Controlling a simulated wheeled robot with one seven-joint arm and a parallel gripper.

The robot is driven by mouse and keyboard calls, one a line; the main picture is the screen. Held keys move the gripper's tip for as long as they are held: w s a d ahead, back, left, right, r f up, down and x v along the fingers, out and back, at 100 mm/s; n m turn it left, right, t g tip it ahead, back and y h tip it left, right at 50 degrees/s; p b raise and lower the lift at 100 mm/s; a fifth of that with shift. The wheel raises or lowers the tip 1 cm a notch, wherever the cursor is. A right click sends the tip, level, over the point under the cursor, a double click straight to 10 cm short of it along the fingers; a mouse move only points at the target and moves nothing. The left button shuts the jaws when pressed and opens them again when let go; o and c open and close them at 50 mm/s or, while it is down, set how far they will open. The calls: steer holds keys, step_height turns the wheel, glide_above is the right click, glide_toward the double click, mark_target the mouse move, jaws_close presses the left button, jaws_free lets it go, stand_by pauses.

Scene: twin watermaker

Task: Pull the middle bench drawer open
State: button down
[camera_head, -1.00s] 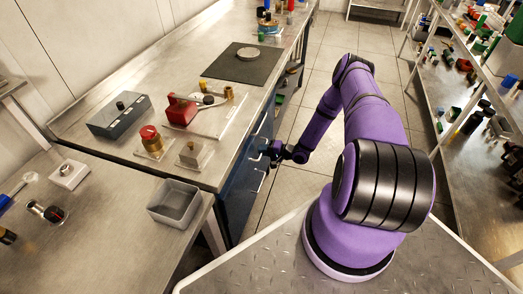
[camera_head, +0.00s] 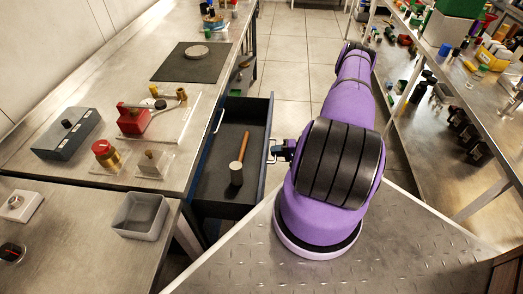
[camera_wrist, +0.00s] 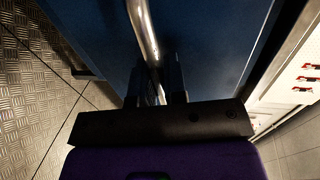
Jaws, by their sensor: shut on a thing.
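The dark blue bench drawer (camera_head: 226,205) stands pulled out from the bench front in the head view. A hammer (camera_head: 238,165) with a wooden handle lies inside it. My gripper (camera_head: 276,151) is at the outer side of the drawer front, at its metal handle (camera_head: 271,156). In the wrist view my gripper (camera_wrist: 157,98) is shut on the bar handle (camera_wrist: 144,35), with one finger on each side of it. The blue drawer front (camera_wrist: 215,50) fills much of that view. The exact contact is dark and partly hidden.
The steel bench (camera_head: 75,92) holds a grey box (camera_head: 67,135), a red device (camera_head: 133,118), a brass piece with a red cap (camera_head: 105,154) and a grey tray (camera_head: 141,216). A shelf rack (camera_head: 440,135) stands to the right. Free floor (camera_head: 290,60) lies beyond.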

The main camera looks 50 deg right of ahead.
steer(key=shift+f+v, duration=0.15)
steer(key=shift+v, duration=0.65)
steer(key=shift+f+v, duration=0.2)
steer(key=shift+v, duration=0.55)
steer(key=c, duration=1.2)
jaws_free()
steer(key=shift+s+d, duration=0.1)
steer(key=v, duration=1)
steer(key=shift+s+d, duration=0.2)
steer(key=shift+s, duration=0.1)
